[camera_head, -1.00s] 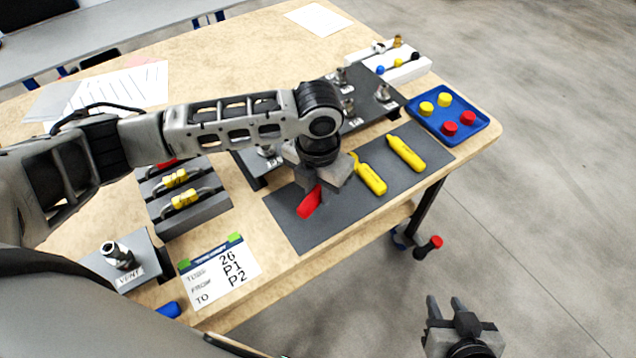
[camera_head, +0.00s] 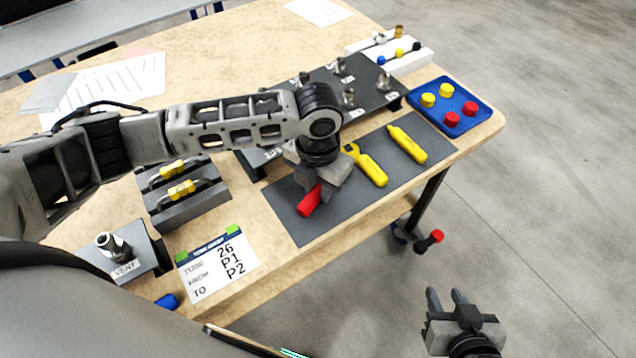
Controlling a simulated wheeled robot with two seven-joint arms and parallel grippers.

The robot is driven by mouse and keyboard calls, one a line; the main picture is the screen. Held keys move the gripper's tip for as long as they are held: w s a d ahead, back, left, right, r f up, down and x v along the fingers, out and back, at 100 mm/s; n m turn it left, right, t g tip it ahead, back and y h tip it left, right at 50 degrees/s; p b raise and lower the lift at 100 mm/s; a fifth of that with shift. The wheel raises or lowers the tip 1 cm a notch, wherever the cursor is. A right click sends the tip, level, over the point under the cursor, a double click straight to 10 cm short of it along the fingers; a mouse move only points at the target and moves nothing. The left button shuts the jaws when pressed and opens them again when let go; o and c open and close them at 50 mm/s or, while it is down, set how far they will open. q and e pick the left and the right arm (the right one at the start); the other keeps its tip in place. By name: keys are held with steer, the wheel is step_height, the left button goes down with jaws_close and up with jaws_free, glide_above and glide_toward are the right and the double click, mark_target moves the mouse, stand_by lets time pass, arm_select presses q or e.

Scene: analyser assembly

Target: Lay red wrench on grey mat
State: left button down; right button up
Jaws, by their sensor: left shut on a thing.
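The red wrench (camera_head: 309,202) is at the left part of the grey mat (camera_head: 297,232), mostly hidden under my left gripper (camera_head: 322,190). That gripper is shut on the wrench and points down at the mat. Only the wrench's red handle end shows, and I cannot tell whether it touches the mat. My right gripper (camera_head: 447,302) is open and empty, off the table over the floor at the lower right.
A yellow wrench (camera_head: 370,170) and another yellow tool (camera_head: 407,145) lie on the mat. A blue tray (camera_head: 476,118) with red and yellow caps is at the right. A dark fitting plate (camera_head: 371,85) stands behind. A holder (camera_head: 190,208) with yellow-marked parts and a label card (camera_head: 218,265) are at the left.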

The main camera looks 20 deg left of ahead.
arm_select(q)
steer(key=shift+f, duration=0.3)
steer(key=c, duration=1.1)
jaws_free()
steer(key=shift+c, duration=0.2)
step_height(320, 180, up, 16)
